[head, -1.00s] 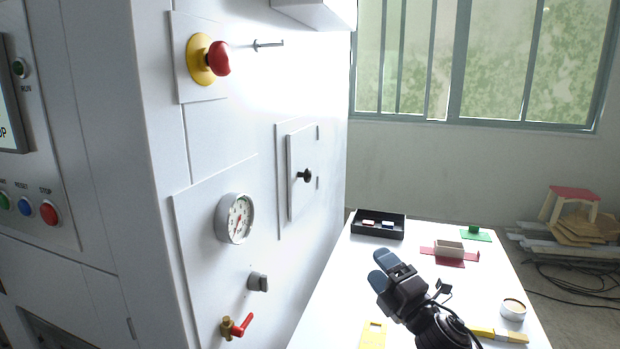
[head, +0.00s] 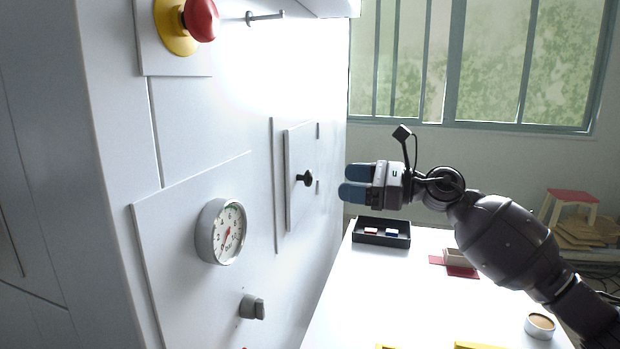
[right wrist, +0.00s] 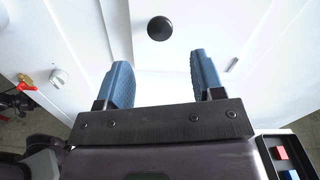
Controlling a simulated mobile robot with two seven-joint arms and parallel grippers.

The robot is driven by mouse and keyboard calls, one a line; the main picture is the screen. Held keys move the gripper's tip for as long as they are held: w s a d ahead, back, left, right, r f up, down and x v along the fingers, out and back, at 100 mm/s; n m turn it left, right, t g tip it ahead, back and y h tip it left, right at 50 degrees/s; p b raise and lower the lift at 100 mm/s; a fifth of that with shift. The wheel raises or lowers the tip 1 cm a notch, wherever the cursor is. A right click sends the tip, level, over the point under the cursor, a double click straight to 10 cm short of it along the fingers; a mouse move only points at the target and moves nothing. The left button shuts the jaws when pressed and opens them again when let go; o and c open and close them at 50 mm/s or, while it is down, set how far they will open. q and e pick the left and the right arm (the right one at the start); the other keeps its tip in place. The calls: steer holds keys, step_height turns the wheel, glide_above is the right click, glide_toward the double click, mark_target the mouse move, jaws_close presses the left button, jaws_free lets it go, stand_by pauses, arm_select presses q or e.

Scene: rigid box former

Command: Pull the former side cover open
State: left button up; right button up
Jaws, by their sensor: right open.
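The side cover (head: 300,150) is a white square panel on the machine's side wall, with a black round knob (head: 305,179) on it. The cover looks shut, lying close to the wall. The knob also shows in the right wrist view (right wrist: 159,28), just beyond and between the fingers. My right gripper (head: 344,182) has blue fingertips, points left at the knob and stands a short way from it. In the right wrist view its fingers (right wrist: 158,80) are apart with nothing between them. My left gripper is not in view.
A pressure gauge (head: 221,231), a grey rotary switch (head: 252,307) and a red emergency button (head: 199,19) stick out of the machine wall. A white table (head: 400,290) below bears a black tray (head: 381,232), a beige block on a red plate (head: 455,258) and a round container (head: 539,326).

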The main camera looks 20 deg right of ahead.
mark_target(312, 178)
steer(key=p+x, duration=0.1)
steer(key=x, duration=0.7)
steer(key=shift+w+a, duration=0.3)
jaws_close()
